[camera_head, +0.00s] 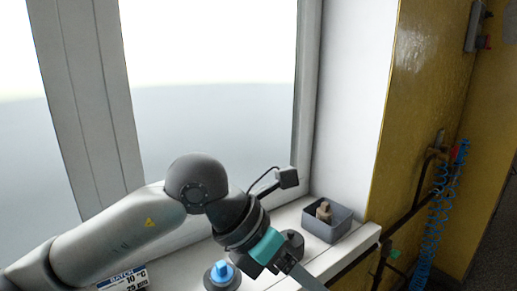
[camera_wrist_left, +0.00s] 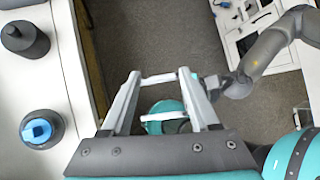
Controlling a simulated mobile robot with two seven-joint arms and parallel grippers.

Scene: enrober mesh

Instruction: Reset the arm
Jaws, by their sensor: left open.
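My left arm reaches in from the left in the head view, over the white sill. Its gripper (camera_head: 300,276) points down to the lower right, beyond the sill's front edge, with its tips cut off by the frame. In the wrist view the left gripper (camera_wrist_left: 160,75) has its two fingers spread apart, with floor and parts of my body showing between them and nothing held. My right arm (camera_wrist_left: 262,55) shows at the upper right of the wrist view. Its gripper end is partly hidden behind a left finger, so I cannot tell its jaws.
On the sill (camera_head: 265,280) stand a blue-topped grey piece (camera_head: 222,275), a dark grey knobbed piece (camera_head: 292,244) and a grey bin (camera_head: 338,228) holding a beige piece (camera_head: 323,211). A batch card (camera_head: 124,279) is at lower left. A white table (camera_wrist_left: 268,40) with devices lies across the floor.

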